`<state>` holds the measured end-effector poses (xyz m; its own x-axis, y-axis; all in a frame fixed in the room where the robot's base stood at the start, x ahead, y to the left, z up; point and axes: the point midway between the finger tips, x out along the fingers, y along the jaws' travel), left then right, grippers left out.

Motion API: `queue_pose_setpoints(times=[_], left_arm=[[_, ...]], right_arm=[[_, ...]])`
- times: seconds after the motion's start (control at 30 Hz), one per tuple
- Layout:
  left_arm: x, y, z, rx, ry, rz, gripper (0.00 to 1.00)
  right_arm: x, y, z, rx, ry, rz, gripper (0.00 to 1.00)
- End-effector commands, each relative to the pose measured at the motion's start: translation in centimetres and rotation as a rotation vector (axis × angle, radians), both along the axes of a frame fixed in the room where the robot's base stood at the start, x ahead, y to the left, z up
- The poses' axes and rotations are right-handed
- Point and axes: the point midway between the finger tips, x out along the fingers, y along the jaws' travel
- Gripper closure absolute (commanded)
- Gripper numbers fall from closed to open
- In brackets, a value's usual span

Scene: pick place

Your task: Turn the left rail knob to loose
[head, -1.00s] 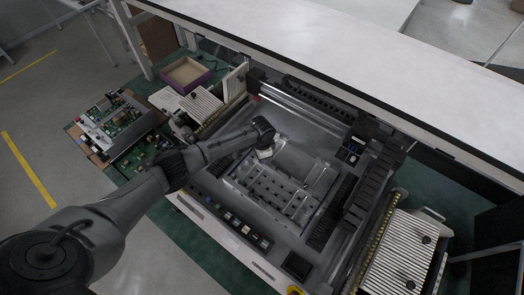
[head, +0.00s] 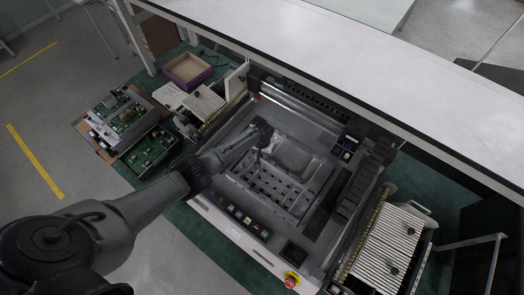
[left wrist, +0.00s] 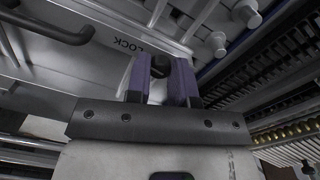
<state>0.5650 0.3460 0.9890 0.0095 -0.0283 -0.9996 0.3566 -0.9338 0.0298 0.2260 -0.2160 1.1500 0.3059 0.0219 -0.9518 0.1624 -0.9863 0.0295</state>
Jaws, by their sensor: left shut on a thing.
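My left gripper (head: 268,148) reaches into the machine's grey frame, at the upper left of the perforated plate. In the left wrist view its two purple fingers (left wrist: 160,82) are closed around a small dark round knob (left wrist: 160,65). The word LOCK is printed on the pale panel (left wrist: 105,62) beside the knob, to its upper left. Which way the knob is turned cannot be told. In the head view the knob is hidden by the gripper. My right gripper is not in view.
The perforated plate (head: 275,185) lies just below the gripper. Ribbed trays stand at the left (head: 203,103) and right (head: 385,248). Circuit boards (head: 125,115) and a purple-edged box (head: 187,70) are at the left. A red button (head: 291,282) is on the front edge. A white bench top (head: 350,70) runs behind.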

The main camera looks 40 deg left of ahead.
Motion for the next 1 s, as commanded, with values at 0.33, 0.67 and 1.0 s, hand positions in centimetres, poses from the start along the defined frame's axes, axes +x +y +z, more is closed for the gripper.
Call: queue_pose_setpoints(times=[0.33, 0.67, 1.0], left_arm=[[0.05, -0.03, 0.11, -0.001, -0.001, 0.152, 1.0], [0.09, 0.01, 0.06, 0.0, -0.003, 0.189, 1.0], [0.1, 0.01, 0.06, 0.0, -0.003, 0.188, 0.75]], right_arm=[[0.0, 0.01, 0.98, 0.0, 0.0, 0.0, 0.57], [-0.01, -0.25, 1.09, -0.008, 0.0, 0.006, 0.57], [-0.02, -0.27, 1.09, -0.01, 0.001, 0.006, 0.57]])
